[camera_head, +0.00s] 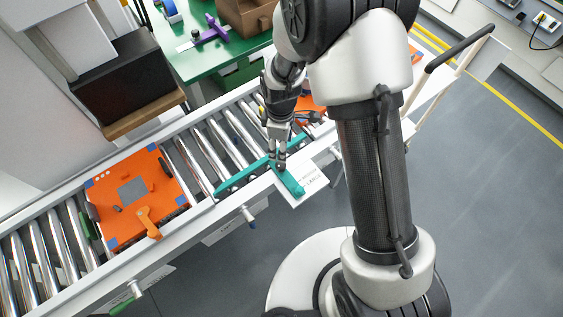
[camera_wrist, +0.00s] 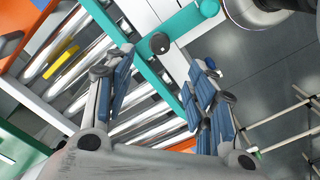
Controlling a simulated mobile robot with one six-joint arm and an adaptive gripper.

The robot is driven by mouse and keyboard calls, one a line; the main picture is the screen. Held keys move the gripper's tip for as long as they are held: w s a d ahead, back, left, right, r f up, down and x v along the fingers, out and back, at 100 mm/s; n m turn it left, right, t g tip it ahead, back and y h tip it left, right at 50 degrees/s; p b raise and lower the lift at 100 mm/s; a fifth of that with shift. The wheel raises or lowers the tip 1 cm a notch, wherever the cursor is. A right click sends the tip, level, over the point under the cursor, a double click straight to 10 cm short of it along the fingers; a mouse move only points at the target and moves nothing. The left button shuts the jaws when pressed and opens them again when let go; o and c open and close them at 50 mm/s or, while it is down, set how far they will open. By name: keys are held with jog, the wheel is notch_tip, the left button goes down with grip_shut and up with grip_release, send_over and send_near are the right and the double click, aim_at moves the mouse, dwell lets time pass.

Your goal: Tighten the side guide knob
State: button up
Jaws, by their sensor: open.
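The side guide is a teal bar (camera_head: 237,181) along the near edge of the roller conveyor, with a teal arm (camera_head: 291,183) reaching out over the side rail. In the wrist view a dark round knob (camera_wrist: 159,43) sits on the teal guide arm (camera_wrist: 185,30). My gripper (camera_head: 278,162) points down over the guide in the head view, and its fingers hide the knob there. In the wrist view my gripper (camera_wrist: 165,62) is open, with one finger on each side of the knob. I cannot tell whether either finger touches it.
An orange plate (camera_head: 137,195) with a grey square lies on the rollers at the left. A white labelled plate (camera_head: 312,178) sits under the guide arm. A green table (camera_head: 200,60) with a purple tool (camera_head: 212,32) stands behind the conveyor. Open floor (camera_head: 490,200) lies to the right.

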aim_at(281, 164)
notch_tip(281, 164, down, 13)
jog(key=b, duration=0.3)
jog(key=shift+r, duration=0.2)
jog(key=shift+c, duration=0.5)
jog(key=c, duration=1)
jog(key=shift+m, duration=0.4)
